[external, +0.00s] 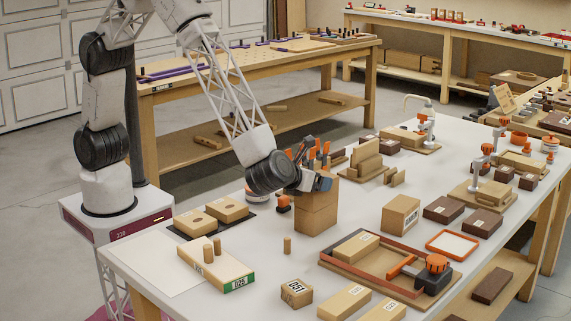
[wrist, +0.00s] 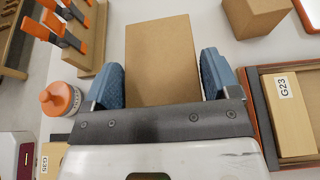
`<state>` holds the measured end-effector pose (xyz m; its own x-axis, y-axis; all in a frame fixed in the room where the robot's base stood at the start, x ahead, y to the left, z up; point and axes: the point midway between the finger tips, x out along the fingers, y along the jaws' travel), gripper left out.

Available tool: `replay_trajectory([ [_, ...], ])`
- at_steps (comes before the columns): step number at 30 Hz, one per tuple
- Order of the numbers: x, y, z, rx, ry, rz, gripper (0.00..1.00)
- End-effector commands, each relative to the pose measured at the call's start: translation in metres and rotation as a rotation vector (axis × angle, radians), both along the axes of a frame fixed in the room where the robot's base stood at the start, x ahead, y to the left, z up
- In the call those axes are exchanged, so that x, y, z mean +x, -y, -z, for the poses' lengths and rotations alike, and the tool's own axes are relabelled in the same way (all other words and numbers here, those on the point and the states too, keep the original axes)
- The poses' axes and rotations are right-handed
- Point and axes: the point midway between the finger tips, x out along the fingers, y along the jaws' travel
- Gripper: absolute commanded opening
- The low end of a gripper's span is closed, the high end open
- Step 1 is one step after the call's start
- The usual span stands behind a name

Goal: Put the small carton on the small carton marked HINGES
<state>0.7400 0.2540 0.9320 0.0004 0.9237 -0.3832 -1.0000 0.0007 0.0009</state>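My gripper (external: 318,181) points down over a plain brown small carton (external: 318,192), which sits at the top of a two-high stack. In the wrist view my gripper (wrist: 162,80) has one blue finger on each side of the carton (wrist: 160,55), with no clear gap at either side. A brown carton (external: 317,220) is directly below the upper one; any marking on it is not visible. Another brown carton (external: 398,213) with a dark-lettered side label stands to the right; its lettering is too small to read surely. It seems to show in the wrist view's top right (wrist: 257,14).
A rack of orange-handled tools (wrist: 70,30) and an orange-capped jar (wrist: 60,98) stand close on the left in the wrist view. A red-rimmed tray (external: 340,268) with a clamp lies in front. A small labelled box (external: 297,292) is near the front edge.

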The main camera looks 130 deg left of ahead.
Motion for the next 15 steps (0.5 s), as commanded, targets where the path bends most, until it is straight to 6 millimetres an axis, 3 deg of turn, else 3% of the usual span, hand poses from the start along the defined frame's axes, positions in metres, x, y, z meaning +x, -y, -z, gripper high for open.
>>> replay_trajectory([
  [1, 0.0000, 0.0000, -0.0002, 0.000, 0.000, 0.000, 0.90],
  [3, 0.0000, 0.0000, -0.0003, 0.000, 0.000, 0.000, 1.00],
  [15, 0.0001, 0.0010, -0.0041, 0.000, 0.000, 0.001, 1.00],
])
